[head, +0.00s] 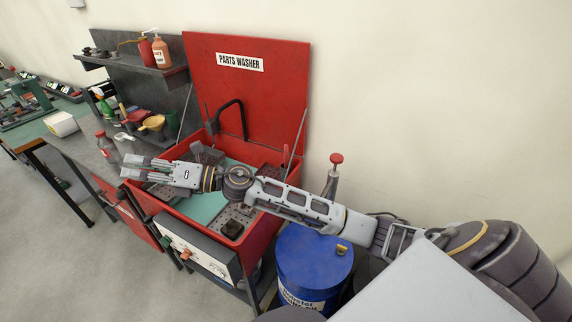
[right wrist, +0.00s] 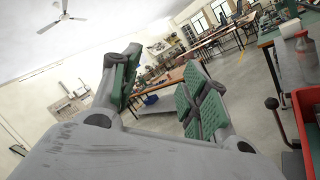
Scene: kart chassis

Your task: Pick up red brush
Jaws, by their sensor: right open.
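My right gripper (head: 134,167) reaches in from the right over the red parts washer (head: 247,90) and points left, its fingertips near the washer's left rim. In the right wrist view its green-padded fingers (right wrist: 162,88) are spread apart with nothing between them. A thin upright red piece (head: 286,156) stands at the right back of the washer basin, behind my forearm. It may be the red brush's handle, but it is too small to be sure. My arm hides part of the basin. My left gripper is not in view.
The washer's lid stands open at the back, with a black spout (head: 231,115) in front of it. A blue drum (head: 314,262) stands right of the washer, beneath my arm. A bottle (head: 107,146) with a red cap stands on the bench to the left. Floor is clear at lower left.

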